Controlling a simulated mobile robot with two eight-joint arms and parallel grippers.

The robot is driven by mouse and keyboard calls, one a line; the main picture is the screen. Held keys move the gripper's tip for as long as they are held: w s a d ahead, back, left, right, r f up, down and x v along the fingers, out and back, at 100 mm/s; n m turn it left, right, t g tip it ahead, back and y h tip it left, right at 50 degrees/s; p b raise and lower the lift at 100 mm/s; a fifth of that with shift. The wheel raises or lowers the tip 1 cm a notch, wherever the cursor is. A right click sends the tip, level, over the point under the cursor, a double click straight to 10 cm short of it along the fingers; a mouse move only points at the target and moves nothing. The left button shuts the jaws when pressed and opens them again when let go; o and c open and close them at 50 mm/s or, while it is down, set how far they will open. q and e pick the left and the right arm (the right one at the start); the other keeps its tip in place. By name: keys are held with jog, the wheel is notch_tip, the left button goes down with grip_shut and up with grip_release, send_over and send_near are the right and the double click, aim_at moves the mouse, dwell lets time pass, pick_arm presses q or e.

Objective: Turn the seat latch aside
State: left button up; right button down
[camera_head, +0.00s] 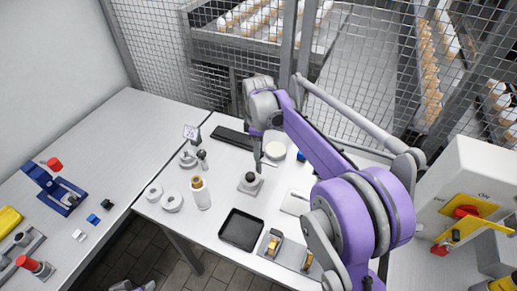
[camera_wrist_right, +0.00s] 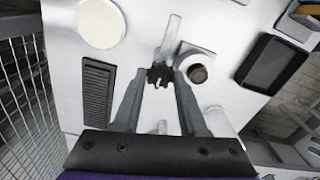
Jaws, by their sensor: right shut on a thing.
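The seat (camera_head: 250,183) is a small grey block with a round, dark-centred socket on the white table; it also shows in the right wrist view (camera_wrist_right: 197,71). The seat latch (camera_wrist_right: 171,37) is a flat light-grey bar beside the seat, with a dark part at its near end. My right gripper (camera_wrist_right: 160,76) is shut on that dark part, close beside the seat. In the head view my right gripper (camera_head: 259,166) reaches down just behind the seat, and the latch is hard to make out there. My left gripper is not visible; only a bit of my left arm shows at the bottom edge.
A black tray (camera_head: 242,231) stands in front of the seat. A bottle (camera_head: 201,195) and white rings (camera_head: 171,202) stand left. A dark ribbed strip (camera_head: 231,137) and a round cream disc (camera_head: 275,150) lie behind. Mesh fencing (camera_head: 170,60) closes off the back.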

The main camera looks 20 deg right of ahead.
jog(key=shift+c, duration=2.2)
grip_release()
jog(key=shift+r, duration=0.15)
notch_tip(320, 180, up, 10)
jog(key=shift+r+p, duration=0.25)
jog(key=shift+p, duration=0.15)
